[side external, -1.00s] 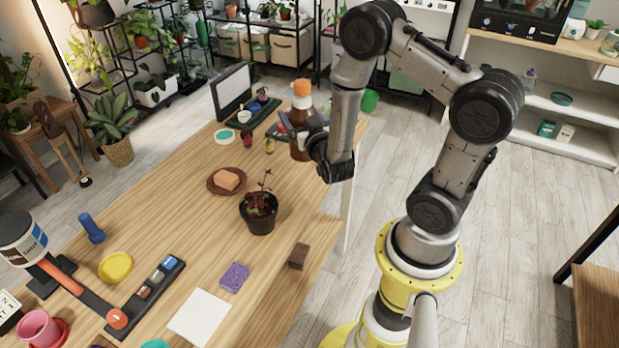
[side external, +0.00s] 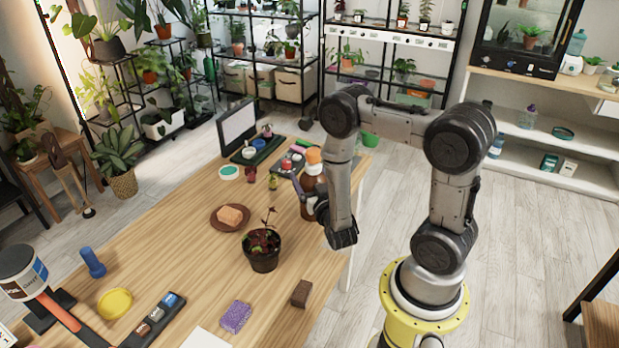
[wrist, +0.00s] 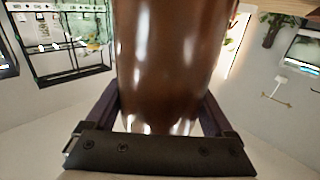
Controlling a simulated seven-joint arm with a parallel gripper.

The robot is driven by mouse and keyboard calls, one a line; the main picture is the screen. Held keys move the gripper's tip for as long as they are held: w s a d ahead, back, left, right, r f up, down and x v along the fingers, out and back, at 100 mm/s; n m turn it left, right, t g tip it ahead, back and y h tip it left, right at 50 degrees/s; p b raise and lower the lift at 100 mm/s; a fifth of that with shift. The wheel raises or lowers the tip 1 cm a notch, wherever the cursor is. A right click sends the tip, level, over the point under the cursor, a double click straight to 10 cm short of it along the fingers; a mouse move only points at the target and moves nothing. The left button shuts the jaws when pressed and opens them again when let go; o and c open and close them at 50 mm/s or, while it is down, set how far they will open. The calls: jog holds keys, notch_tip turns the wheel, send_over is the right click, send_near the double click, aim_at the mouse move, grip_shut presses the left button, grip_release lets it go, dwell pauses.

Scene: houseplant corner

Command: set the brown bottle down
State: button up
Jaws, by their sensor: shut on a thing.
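My gripper (side external: 306,197) is shut around the bottle's body from the side. The arm hides part of the bottle, and I cannot tell whether its base touches the table. In the wrist view the bottle (wrist: 170,65) fills the middle, between the two dark fingers of my gripper (wrist: 165,115).
A potted reddish plant (side external: 263,250) stands nearer the camera, and a brown saucer (side external: 217,224) holds an orange-brown block (side external: 230,215). Small figures and a dark green tray (side external: 262,149) lie behind. Bare wood shows between the saucer and the bottle.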

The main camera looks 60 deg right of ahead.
jog(key=shift+f, duration=0.1)
jog(key=o, duration=1.5)
jog(key=shift+r, duration=0.2)
jog(key=v, duration=0.7)
jog(key=shift+s+a, duration=0.2)
